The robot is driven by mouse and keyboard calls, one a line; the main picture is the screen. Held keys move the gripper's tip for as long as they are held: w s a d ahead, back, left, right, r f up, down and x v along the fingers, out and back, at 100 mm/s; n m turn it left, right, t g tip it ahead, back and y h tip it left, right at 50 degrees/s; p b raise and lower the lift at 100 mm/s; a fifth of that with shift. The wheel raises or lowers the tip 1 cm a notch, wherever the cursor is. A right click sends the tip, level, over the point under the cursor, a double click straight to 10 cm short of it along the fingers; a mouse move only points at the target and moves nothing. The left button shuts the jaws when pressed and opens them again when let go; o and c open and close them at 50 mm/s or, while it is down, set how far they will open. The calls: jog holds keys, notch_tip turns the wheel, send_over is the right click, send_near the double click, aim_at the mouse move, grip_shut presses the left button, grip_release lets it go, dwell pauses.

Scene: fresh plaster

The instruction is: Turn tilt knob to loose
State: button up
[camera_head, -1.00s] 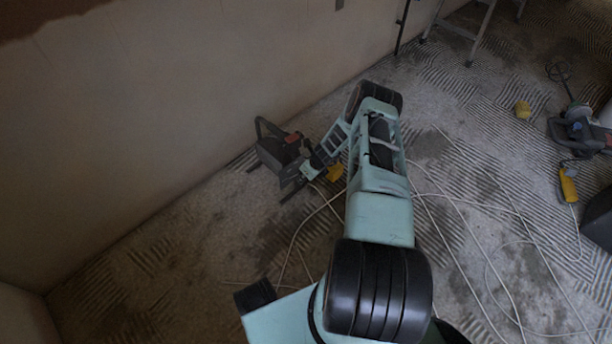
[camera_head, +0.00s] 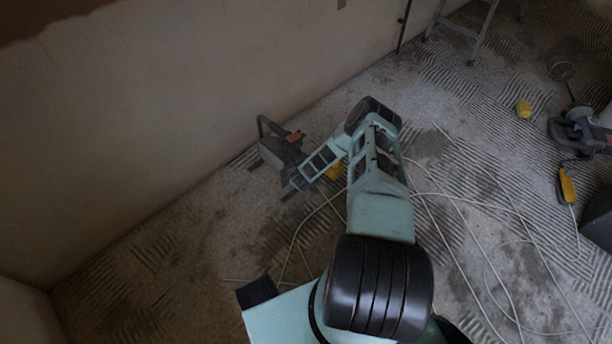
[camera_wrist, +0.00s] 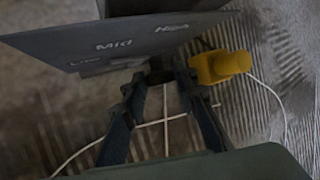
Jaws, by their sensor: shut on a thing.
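A dark tool (camera_head: 279,148) with an orange-red part and a loop handle stands on the floor by the wall. In the wrist view its grey plate (camera_wrist: 95,47) carries pale lettering; "Mid" reads clearly, the words either side are slanted and harder to read. My gripper (camera_wrist: 158,80) reaches up under the plate's lower edge. Its two fingers close on a small dark piece, which I take as the tilt knob (camera_wrist: 158,70); the fingertips and shade hide most of it. The knob's setting cannot be read. In the head view my arm hides the knob.
A yellow object (camera_wrist: 220,66) lies close to the right finger, with a pale cable nearby. Cables cross the ridged floor. The wall (camera_head: 180,110) is close behind the tool.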

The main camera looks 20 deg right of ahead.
jog(key=o, duration=1.2)
jog(key=shift+c, duration=0.2)
jog(key=v, duration=1.2)
